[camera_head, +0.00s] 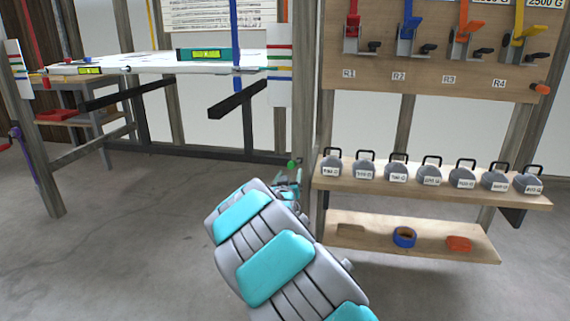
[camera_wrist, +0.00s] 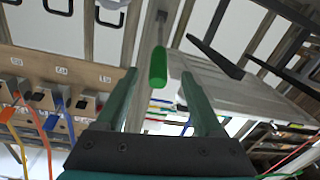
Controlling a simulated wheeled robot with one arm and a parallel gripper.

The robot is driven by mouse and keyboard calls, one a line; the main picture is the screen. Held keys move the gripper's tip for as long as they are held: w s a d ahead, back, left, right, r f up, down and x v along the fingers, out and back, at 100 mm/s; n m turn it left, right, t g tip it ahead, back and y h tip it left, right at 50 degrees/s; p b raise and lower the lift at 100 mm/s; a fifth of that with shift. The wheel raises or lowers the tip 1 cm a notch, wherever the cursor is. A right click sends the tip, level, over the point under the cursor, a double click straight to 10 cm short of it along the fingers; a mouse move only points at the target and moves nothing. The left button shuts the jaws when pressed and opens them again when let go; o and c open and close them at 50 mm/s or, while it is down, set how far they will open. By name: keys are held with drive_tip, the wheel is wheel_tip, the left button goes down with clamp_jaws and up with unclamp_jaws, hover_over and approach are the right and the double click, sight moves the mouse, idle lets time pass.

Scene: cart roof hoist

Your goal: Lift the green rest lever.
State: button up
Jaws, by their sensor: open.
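The green rest lever shows as a small green knob (camera_head: 291,163) by the wooden post, just above my gripper (camera_head: 290,181) in the head view. In the wrist view its green grip (camera_wrist: 158,68) hangs on a thin grey rod. My gripper (camera_wrist: 157,76) is open, with one teal finger on each side of the grip in the picture. A gap shows between the grip and both fingers. I cannot tell how deep the grip sits between them. In the head view my arm hides part of the post's foot.
A shelf (camera_head: 531,200) with several grey labelled weights stands right of the post. A lower shelf (camera_head: 349,251) holds blue tape (camera_head: 404,237) and a red item (camera_head: 458,243). A white roof panel (camera_head: 150,63) and open floor lie left.

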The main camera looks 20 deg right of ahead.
sight(296, 162)
drive_tip(key=shift+p+x, duration=0.5)
drive_tip(key=shift+x, duration=3.3)
drive_tip(key=shift+d, duration=0.1)
clamp_jaws()
